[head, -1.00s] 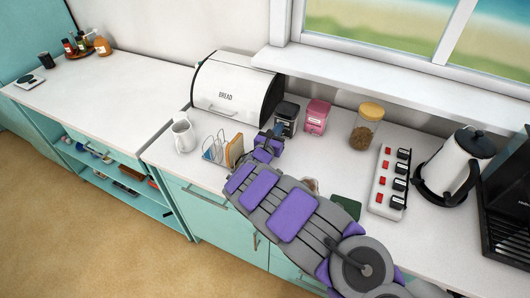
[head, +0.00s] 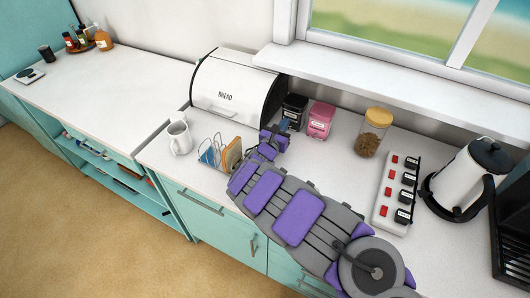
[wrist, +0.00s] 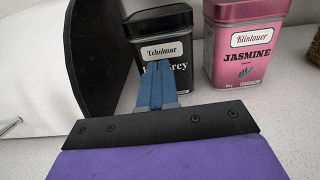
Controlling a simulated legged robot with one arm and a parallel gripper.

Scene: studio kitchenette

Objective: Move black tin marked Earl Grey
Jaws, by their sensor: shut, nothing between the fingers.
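The black tin (head: 294,104) stands upright at the back of the counter, right of the bread bin and left of a pink tin. In the wrist view the black tin (wrist: 180,24) shows a white label reading "Tcholmar" and, below it, lettering ending in "rey", partly hidden by my fingers. My gripper (head: 285,124) is in front of the tin. In the wrist view the blue fingers of my gripper (wrist: 158,66) are shut together with nothing between them. Their tips overlap the tin's front face; I cannot tell whether they touch it.
The pink Jasmine tin (head: 319,120) stands close on the right. The white bread bin (head: 230,90) is close on the left. A toast rack (head: 213,152), mug (head: 180,138), glass jar (head: 372,135), switch strip (head: 396,195) and kettle (head: 465,178) share the counter.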

